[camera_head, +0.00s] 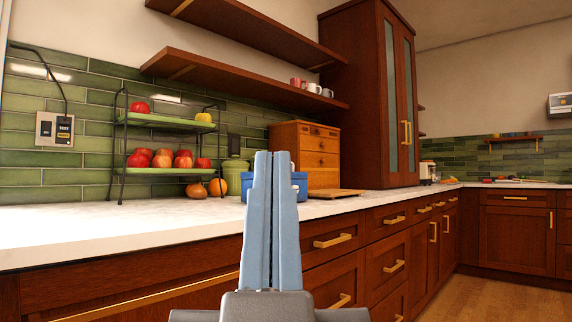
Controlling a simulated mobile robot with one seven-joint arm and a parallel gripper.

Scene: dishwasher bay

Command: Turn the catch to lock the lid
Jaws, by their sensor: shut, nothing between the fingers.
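My gripper (272,158) points up in the lower middle of the view, its two blue-grey fingers shut together with nothing between them. Behind the fingers, a blue container (300,181) stands on the white counter. The fingers hide most of it, so I cannot tell whether it has a lid or a catch. No catch can be made out anywhere in view. The gripper appears in front of the counter and apart from the container.
The white counter (135,219) runs along the green tiled wall. A two-tier fruit rack (168,171), a green canister (235,168), a wooden drawer box (308,158) and a cutting board (335,193) stand on it. Open floor (490,300) lies at the right.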

